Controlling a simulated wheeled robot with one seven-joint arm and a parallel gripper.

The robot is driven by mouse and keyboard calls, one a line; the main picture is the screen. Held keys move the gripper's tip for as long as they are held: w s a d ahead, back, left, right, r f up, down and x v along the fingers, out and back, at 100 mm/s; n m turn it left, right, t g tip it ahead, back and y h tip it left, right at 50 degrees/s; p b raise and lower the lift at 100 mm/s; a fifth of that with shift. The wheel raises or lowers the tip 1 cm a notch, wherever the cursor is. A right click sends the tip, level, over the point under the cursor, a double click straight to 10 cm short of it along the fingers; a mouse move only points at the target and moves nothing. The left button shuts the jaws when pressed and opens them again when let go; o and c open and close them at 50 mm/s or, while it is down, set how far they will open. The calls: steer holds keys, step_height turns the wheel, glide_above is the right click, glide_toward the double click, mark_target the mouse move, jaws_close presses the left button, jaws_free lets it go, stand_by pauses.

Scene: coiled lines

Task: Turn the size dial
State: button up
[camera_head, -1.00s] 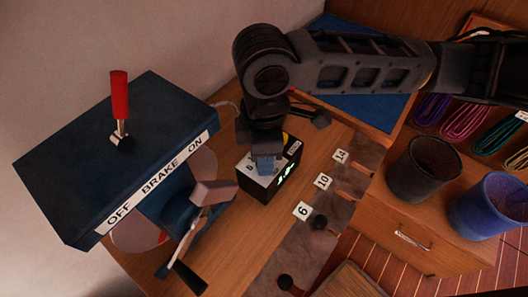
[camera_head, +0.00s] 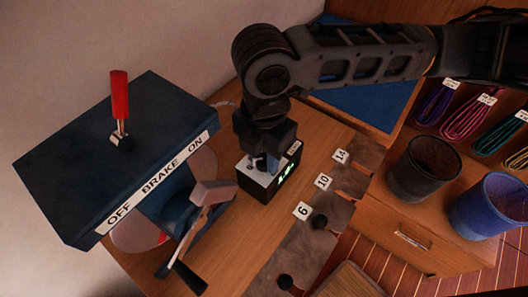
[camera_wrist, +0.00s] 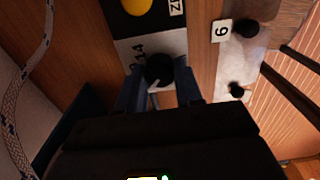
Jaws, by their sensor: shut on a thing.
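The size dial (camera_wrist: 158,69) is a round black knob with a pale pointer in the wrist view. It sits on a light plate, with the number 14 (camera_wrist: 138,48) printed beside it. The plate is on top of a small black box (camera_head: 252,185) with a lit green display (camera_head: 286,172); its digits are too small to read surely. My gripper (camera_head: 262,161) points down over the box, and its fingers (camera_wrist: 158,88) are shut on the dial, one on each side. The head view hides most of the dial behind the gripper.
A blue brake housing (camera_head: 110,150) with a red lever (camera_head: 119,95) stands left, beside a crank handle (camera_head: 212,193). Tags 6, 10 and 14 line a grey strip (camera_head: 300,240) with black pegs. Two cups (camera_head: 425,170) (camera_head: 492,205) and coiled lines (camera_head: 465,118) are right.

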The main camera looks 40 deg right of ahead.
mark_target(264, 158)
steer(key=shift+n, duration=0.5)
steer(key=o, duration=1)
steer(key=shift+o, duration=0.2)
steer(key=shift+r, duration=3.9)
